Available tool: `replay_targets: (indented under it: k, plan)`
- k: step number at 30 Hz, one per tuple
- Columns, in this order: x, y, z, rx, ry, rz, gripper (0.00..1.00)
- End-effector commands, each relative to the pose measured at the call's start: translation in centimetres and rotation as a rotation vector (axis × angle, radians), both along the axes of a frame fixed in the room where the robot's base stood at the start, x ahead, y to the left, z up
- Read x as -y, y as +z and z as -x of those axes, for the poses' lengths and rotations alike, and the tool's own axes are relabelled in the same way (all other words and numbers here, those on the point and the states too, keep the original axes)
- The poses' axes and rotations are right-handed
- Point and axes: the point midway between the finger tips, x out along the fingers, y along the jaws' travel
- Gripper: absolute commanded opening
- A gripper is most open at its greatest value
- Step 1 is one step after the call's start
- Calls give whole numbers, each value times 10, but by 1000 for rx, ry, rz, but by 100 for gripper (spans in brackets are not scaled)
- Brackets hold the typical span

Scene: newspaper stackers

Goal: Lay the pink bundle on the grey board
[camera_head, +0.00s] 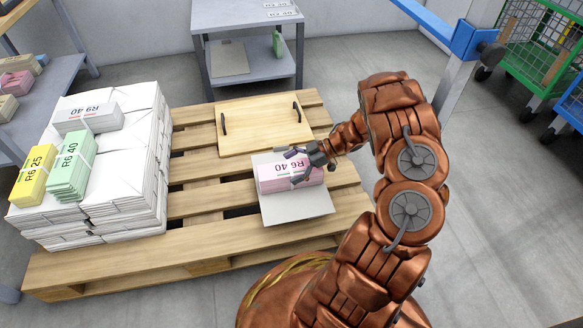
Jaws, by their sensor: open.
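The pink bundle (283,182), marked R6 40, lies on the grey board (300,209). The board rests on the wooden pallet and shows in front of the bundle and a little behind it. My gripper (297,167) is open at the bundle, its dark fingers over the bundle's top and right part. Whether the fingers touch the bundle is hard to tell. My fingers hide part of the bundle's top.
A wooden tray with black handles (262,125) lies behind the board on the pallet (190,240). White paper stacks (130,185) stand at left, bearing yellow (33,175), green (72,165) and white (88,117) bundles. A grey table (248,70) stands behind.

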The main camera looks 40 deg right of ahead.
Motion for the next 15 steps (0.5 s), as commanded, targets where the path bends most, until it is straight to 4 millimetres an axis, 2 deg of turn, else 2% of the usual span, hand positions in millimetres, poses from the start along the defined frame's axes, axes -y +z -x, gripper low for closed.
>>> replay_targets:
  k: [8,15]
  plan:
    - [0,3,0,0,1,1,100]
    - [0,21,0,0,2,2,100]
